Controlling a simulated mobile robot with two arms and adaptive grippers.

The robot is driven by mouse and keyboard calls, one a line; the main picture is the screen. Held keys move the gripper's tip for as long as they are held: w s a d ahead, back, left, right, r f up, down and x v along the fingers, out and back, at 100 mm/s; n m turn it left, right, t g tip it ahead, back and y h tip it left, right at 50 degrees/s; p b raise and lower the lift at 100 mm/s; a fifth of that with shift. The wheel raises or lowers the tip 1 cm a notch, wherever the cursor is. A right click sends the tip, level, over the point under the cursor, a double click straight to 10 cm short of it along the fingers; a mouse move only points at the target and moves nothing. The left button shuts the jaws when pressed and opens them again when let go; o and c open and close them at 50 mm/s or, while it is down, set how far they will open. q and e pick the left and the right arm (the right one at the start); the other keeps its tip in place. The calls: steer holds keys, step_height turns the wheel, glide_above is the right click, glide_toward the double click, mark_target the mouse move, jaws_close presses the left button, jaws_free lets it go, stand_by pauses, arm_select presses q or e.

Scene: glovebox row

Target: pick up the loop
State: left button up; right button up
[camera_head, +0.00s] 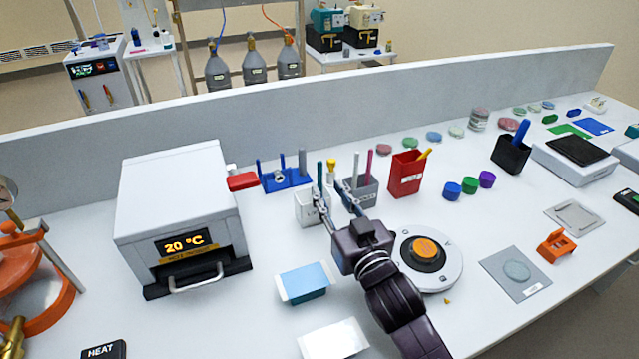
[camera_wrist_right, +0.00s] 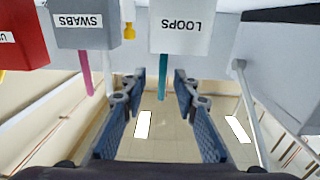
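The loop is a thin teal stick (camera_head: 320,174) standing in a white cup labelled LOOPS (camera_head: 306,209). In the right wrist view, which is upside down, the teal loop (camera_wrist_right: 162,86) points out of the LOOPS cup (camera_wrist_right: 181,32). My right gripper (camera_head: 332,198) is at the cup, coming from the front. Its two fingers (camera_wrist_right: 159,80) are spread apart, with the loop between them in the picture and a gap on each side. It holds nothing. The loop's lower end is hidden in the cup. My left gripper is not in view.
A grey SWABS cup (camera_head: 361,192) with pink and pale sticks stands close right of the LOOPS cup. A red bin (camera_head: 406,174) is farther right. A blue rack (camera_head: 286,180) is behind left, an oven (camera_head: 178,215) at left. A round device (camera_head: 440,271) lies by my right forearm.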

mark_target(321, 182)
steer(key=p+x, duration=0.1)
steer(key=x, duration=0.4)
steer(key=shift+a, duration=0.15)
steer(key=shift+s, duration=0.1)
jaws_close()
